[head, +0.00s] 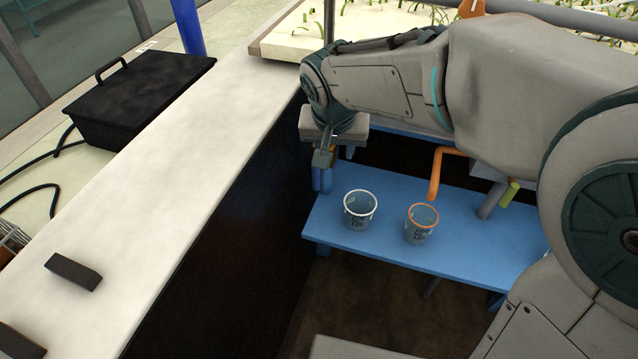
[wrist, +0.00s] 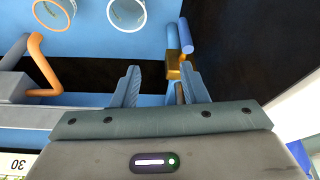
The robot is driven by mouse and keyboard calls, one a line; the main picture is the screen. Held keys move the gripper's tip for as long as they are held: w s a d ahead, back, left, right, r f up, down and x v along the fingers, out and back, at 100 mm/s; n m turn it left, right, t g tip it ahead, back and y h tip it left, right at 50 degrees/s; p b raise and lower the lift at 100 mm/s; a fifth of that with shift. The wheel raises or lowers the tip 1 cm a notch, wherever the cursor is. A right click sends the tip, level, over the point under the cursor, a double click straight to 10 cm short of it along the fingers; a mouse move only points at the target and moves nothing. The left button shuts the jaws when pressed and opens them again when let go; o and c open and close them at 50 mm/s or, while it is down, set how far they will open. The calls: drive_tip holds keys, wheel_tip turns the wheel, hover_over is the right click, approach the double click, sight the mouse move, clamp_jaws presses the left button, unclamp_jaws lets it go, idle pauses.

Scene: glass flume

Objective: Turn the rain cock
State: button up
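What looks like the rain cock is a brass-coloured cock body (wrist: 175,68) with a blue lever (wrist: 186,36), beyond my fingertips in the wrist view. A second blue upright piece stands beside the lever. My gripper (wrist: 160,72) is open, its two fingers apart with nothing held between them. The brass body lies near the right fingertip, which partly overlaps it; I cannot tell whether they touch. In the head view my gripper points down above the blue parts (head: 326,180) at the left end of the blue bench, and my wrist hides much of the cock.
The blue bench (head: 390,252) holds a white-rimmed bucket (head: 360,210) and an orange-rimmed bucket (head: 421,224). An orange bent pipe (head: 436,176) and a yellow-ended handle (head: 510,193) are to the right. A pale ledge (head: 150,190) carries a dark block (head: 74,271). A black box (head: 140,97) stands beyond.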

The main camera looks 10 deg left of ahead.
approach(317, 176)
drive_tip(key=b+x, duration=0.1)
drive_tip(key=x, duration=0.7)
drive_tip(key=b+x, duration=0.1)
drive_tip(key=x, duration=0.3)
drive_tip(key=shift+w+a+b, duration=0.2)
drive_tip(key=shift+w+b, duration=0.1)
drive_tip(key=shift+w, duration=0.15)
clamp_jaws()
